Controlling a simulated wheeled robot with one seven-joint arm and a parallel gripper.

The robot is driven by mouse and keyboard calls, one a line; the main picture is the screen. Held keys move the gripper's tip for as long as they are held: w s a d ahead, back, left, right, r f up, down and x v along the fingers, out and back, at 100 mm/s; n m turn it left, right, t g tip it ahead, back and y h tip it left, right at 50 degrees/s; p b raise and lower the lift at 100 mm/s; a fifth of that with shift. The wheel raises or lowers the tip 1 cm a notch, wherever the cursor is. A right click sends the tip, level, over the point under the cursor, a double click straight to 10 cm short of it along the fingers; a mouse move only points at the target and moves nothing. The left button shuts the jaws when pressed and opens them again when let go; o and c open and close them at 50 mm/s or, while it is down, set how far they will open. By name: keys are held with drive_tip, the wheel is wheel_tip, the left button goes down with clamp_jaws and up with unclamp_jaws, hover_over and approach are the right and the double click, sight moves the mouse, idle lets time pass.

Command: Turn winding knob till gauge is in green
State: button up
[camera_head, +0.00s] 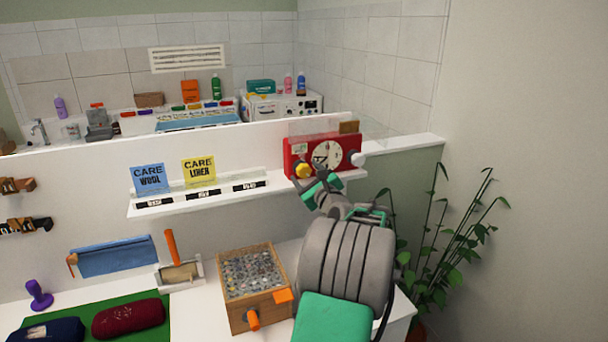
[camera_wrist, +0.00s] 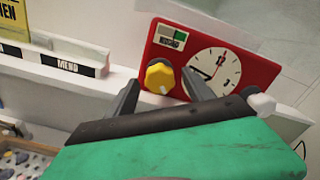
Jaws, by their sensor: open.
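The red timer box (camera_head: 325,154) stands on the right end of the white shelf, with a white clock dial (camera_head: 327,154) on its front. A yellow winding knob (camera_wrist: 160,76) sits at the dial's left; it also shows in the head view (camera_head: 303,171). A small gauge window (camera_wrist: 173,38), part pale and part green, is above the knob; its needle is too small to read. My gripper (camera_wrist: 160,88) is open in front of the box, its two fingers apart on either side of the knob. I cannot tell whether they touch it.
A white knob (camera_head: 357,159) juts from the box's right side. Blue (camera_head: 150,178) and yellow (camera_head: 199,171) care cards stand on the shelf (camera_head: 220,201) to the left. A wooden tray of small pieces (camera_head: 253,285) is below. A plant (camera_head: 445,235) stands at the right.

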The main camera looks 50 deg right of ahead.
drive_tip(key=b+v, duration=0.1)
drive_tip(key=v, duration=0.5)
drive_tip(key=w+a+f+n+g+y, duration=0.15)
drive_tip(key=w+a+n, duration=0.3)
drive_tip(key=a, duration=0.45)
drive_tip(key=w+a+f+n+g+y, duration=0.1)
drive_tip(key=w+a+f+n+y, duration=0.2)
drive_tip(key=a+n, duration=0.4)
drive_tip(key=w+a+f+n+g+y, duration=0.1)
drive_tip(key=w+a+f+n+y, duration=0.2)
drive_tip(key=a, duration=0.7)
drive_tip(key=s+a+f+n+g+y, duration=0.1)
drive_tip(key=s+a+f+n+g, duration=0.15)
drive_tip(key=a+n, duration=0.95)
drive_tip(key=s+a+f+n+g, duration=0.2)
drive_tip(key=s+a+n, duration=0.3)
drive_tip(key=s+a, duration=0.2)
drive_tip(key=s+a+f+n+g, duration=0.3)
drive_tip(key=s+a, duration=0.3)
drive_tip(key=s, duration=0.2)
drive_tip(key=shift+a+n+y, duration=0.35)
drive_tip(key=shift+a+n, duration=0.05)
drive_tip(key=shift+n, duration=0.45)
